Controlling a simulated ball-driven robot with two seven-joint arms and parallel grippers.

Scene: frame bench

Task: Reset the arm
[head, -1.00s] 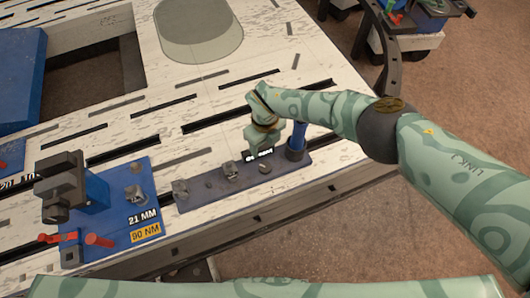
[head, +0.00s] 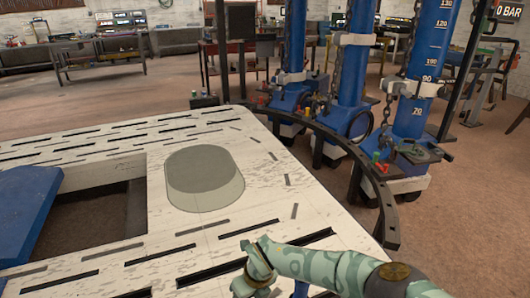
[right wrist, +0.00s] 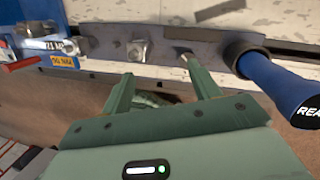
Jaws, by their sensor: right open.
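My right arm (head: 310,265) comes in from the lower right of the head view, and its hand is cut off by the bottom edge. In the right wrist view my right gripper (right wrist: 157,67) is open, with a clear gap between its two green fingers. The fingers point at a dark strip (right wrist: 105,45) that bears small metal pieces (right wrist: 140,50). Nothing is held. A blue handle (right wrist: 278,80) stands in a round dark holder to the right of the fingers. My left gripper is in neither view.
The pale slotted bench (head: 225,245) has a rectangular opening and a grey-green rounded pad (head: 203,178). A black curved rail (head: 345,150) and blue columns (head: 350,70) stand beyond its right side. A blue plate with a yellow tag (right wrist: 63,62) is at left in the wrist view.

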